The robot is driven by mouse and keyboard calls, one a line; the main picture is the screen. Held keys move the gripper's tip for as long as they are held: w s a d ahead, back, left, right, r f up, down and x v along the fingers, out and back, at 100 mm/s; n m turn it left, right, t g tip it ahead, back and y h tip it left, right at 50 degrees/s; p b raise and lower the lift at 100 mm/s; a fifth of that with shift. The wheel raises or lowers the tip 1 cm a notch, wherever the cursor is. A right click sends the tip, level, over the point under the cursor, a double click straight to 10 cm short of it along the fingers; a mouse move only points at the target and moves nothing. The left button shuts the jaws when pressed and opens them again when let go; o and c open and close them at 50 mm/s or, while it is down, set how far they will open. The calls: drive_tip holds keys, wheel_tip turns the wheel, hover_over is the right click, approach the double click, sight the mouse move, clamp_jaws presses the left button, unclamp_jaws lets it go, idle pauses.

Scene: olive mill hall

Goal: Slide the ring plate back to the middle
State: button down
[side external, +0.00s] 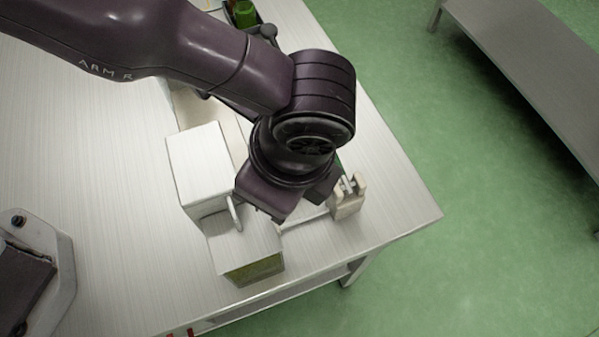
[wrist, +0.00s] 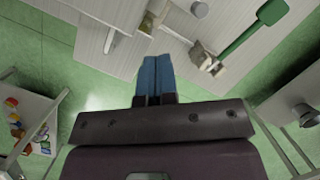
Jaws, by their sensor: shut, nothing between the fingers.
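My gripper (wrist: 152,76) shows in the wrist view with its two blue fingers together and nothing between them. They appear over the front edge of the table. In the side external view my wrist hides the fingertips. I cannot pick out the ring plate for sure in either view; my arm covers part of the work area. A beige block (side external: 348,197) with a pale fitting stands right of my wrist, and it also shows right of the fingers in the wrist view (wrist: 204,57). A pale rod (side external: 305,220) runs left from it.
A tall white box (side external: 198,160) and a lower box with a greenish front (side external: 245,248) stand close on the left. A green-handled tool (wrist: 254,28) lies beyond the beige block. A dark bin holding a green item (side external: 244,14) stands at the back.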

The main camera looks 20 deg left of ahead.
drive_tip(key=w+d+f+m+t, duration=0.1)
drive_tip(key=d+f+m+t, duration=0.15)
drive_tip(key=d+m, duration=0.4)
drive_tip(key=shift+g+y, duration=0.4)
drive_tip(key=shift+g, duration=0.05)
drive_tip(key=x, duration=0.9)
drive_tip(key=shift+w+d+f, duration=0.1)
drive_tip(key=shift+w+f, duration=0.05)
drive_tip(key=shift+f, duration=0.3)
drive_tip(key=w+a, duration=0.2)
drive_tip(key=shift+a+f, duration=0.1)
drive_tip(key=shift+a, duration=0.15)
drive_tip(key=shift+w+a, duration=0.25)
drive_tip(key=shift+a, duration=0.1)
drive_tip(key=shift+w+a, duration=1.4)
drive_tip(key=shift+a, duration=0.05)
